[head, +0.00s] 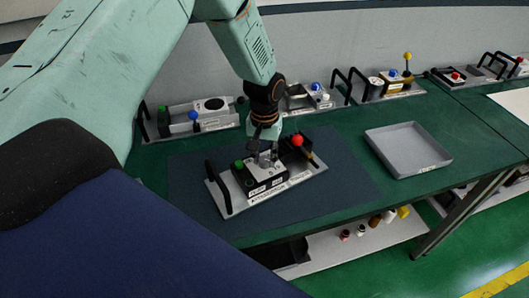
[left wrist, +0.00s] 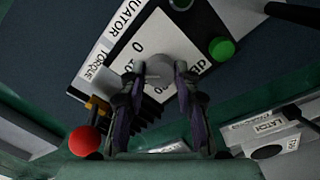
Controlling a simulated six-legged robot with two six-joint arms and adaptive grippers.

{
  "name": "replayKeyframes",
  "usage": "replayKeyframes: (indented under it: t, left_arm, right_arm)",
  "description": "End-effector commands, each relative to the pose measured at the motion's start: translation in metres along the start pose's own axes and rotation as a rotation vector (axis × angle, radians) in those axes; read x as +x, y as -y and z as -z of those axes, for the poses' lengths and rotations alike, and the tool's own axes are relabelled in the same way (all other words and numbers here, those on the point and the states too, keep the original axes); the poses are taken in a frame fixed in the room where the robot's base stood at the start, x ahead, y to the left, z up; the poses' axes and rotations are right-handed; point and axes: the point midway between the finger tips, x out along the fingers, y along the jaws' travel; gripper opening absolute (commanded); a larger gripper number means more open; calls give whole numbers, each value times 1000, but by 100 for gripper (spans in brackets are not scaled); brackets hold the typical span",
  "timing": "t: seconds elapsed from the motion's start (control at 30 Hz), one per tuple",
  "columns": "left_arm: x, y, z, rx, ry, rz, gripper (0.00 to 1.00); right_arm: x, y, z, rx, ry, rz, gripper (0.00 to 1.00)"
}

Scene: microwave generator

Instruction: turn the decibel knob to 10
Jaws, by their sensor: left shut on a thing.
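The decibel knob is a round grey knob (left wrist: 160,72) on a white panel with "0", "10" and "dB" markings, seen in the left wrist view. My left gripper (left wrist: 160,77) is shut on it, with one dark finger on each side. In the head view my left gripper (head: 265,150) reaches down onto the device (head: 230,204), a grey plate with a black handle at its left end. The fingers largely hide the knob there. I cannot tell the knob's exact setting. My right gripper is in neither view.
A green button (head: 239,164) and a red ball-topped lever (head: 297,140) flank the gripper on the device. The device sits on a dark mat (head: 347,190). A grey tray (head: 408,150) lies to the right. Several other devices line the table's back.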

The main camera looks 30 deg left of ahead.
Motion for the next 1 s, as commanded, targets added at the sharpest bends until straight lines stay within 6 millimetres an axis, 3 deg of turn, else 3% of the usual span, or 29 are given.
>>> replayKeyframes:
  t: [0.17, 0.2, 0.47, 0.8, 1.0]
  left_arm:
    - [0, 0, 1, 1, -2, 0, 0]
    - [0, 0, 1, 2, -2, 0, 32]
    - [0, 0, 0, 2, -1, 0, 54]
    - [-3, 0, 1, 3, -2, -1, 54]
    - [-32, 0, 2, 4, -5, -2, 54]
  right_arm:
    - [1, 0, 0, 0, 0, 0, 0]
    - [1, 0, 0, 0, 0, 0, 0]
    - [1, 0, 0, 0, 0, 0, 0]
    - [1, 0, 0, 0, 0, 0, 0]
    - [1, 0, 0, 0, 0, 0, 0]
